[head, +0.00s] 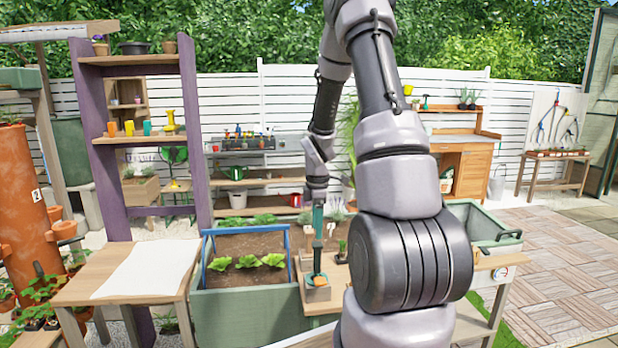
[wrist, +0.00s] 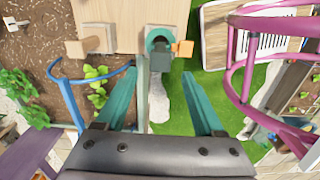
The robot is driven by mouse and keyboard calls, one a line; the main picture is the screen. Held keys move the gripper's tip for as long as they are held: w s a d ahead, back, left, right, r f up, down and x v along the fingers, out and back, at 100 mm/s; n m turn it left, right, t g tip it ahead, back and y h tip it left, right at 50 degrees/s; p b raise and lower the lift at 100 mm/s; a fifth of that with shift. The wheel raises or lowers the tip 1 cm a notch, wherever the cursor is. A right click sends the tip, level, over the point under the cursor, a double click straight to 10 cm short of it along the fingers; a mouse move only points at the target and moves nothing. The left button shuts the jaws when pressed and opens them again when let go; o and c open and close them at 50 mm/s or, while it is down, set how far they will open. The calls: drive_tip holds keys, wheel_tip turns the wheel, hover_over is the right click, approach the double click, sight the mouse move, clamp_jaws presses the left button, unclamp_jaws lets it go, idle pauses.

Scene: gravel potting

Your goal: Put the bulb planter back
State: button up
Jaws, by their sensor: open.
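My gripper (head: 318,236) hangs over the near edge of the potting bench in the head view. In the wrist view its two teal fingers stand wide apart with nothing between them, so my gripper (wrist: 160,75) is open and empty. Beyond the fingertips, at the bench edge, is a teal round piece with a dark hollow (wrist: 158,40), beside a small orange part (wrist: 183,48). It may be the bulb planter; I cannot tell for sure. In the head view a grey block with an orange top (head: 317,291) stands at that edge, partly lined up with my gripper.
A green raised bed (head: 250,311) with a blue frame and leafy plants is left of the bench. Pink hoops (wrist: 248,75) stand close at right in the wrist view. A wooden table (head: 90,287) is at the left. Paving (head: 560,262) at right is clear.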

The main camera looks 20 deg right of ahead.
drive_tip(key=s+a+r+m+t, duration=0.2)
drive_tip(key=s+a+r+m, duration=0.15)
drive_tip(key=r, duration=0.55)
drive_tip(key=s+a+r+m+t, duration=0.1)
drive_tip(key=s+a+r+m, duration=0.3)
drive_tip(key=r, duration=0.4)
drive_tip(key=s+a+r+m+t, duration=0.2)
drive_tip(key=s+r+m, duration=0.3)
drive_tip(key=r, duration=0.4)
drive_tip(key=s+a+r+m+t+y, duration=0.2)
drive_tip(key=s+a+r+m, duration=0.1)
drive_tip(key=s+r+m, duration=0.2)
drive_tip(key=shift+s+a+m, duration=0.35)
drive_tip(key=shift+s+m, duration=0.3)
drive_tip(key=shift+s, duration=0.45)
